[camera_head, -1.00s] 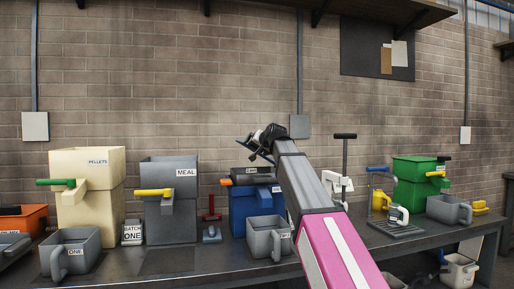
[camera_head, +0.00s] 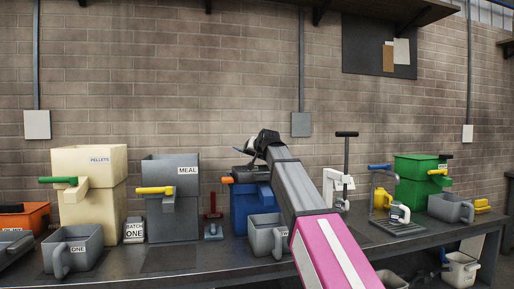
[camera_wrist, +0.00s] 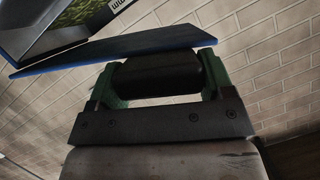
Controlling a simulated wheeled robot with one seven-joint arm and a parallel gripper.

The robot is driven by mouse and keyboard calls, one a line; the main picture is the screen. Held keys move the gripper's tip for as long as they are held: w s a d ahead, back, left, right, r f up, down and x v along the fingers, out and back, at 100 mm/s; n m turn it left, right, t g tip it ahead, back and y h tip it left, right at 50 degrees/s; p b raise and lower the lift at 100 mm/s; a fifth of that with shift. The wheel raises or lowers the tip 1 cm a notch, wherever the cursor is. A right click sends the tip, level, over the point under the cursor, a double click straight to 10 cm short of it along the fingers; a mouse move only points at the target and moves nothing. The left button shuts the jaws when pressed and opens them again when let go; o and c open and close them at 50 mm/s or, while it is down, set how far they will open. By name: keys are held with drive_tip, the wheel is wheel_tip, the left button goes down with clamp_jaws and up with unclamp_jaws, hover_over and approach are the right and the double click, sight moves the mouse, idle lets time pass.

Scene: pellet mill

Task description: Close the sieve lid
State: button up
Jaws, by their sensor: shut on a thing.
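My gripper (camera_wrist: 158,75) is shut on a dark, rounded bar, with one green-padded finger at each end of it. A thin, tilted plate with a blue edge (camera_wrist: 110,50), which looks like the sieve lid, lies just beyond the fingers; whether the bar is its handle is not clear. In the head view my gripper (camera_head: 258,146) is above the blue box (camera_head: 250,202) with an orange handle. The lid's dark edge (camera_head: 239,150) shows just left of the gripper, apart from the box below. My arm hides the box's right side.
A grey meal hopper (camera_head: 171,205) with a yellow handle and a cream pellets hopper (camera_head: 88,195) stand left on the bench. A grey jug (camera_head: 265,235) is in front of the blue box. A white-and-black press (camera_head: 338,185) and green hopper (camera_head: 412,185) stand right.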

wheel_tip(320, 180, down, 7)
drive_tip(key=a+n+h, duration=0.2)
drive_tip(key=shift+s+n, duration=0.35)
drive_tip(key=shift+n, duration=0.05)
drive_tip(key=o, duration=1.3)
drive_tip(key=shift+a, duration=0.1)
drive_tip(key=v, duration=1)
drive_tip(key=shift+s, duration=0.45)
drive_tip(key=shift+s, duration=0.1)
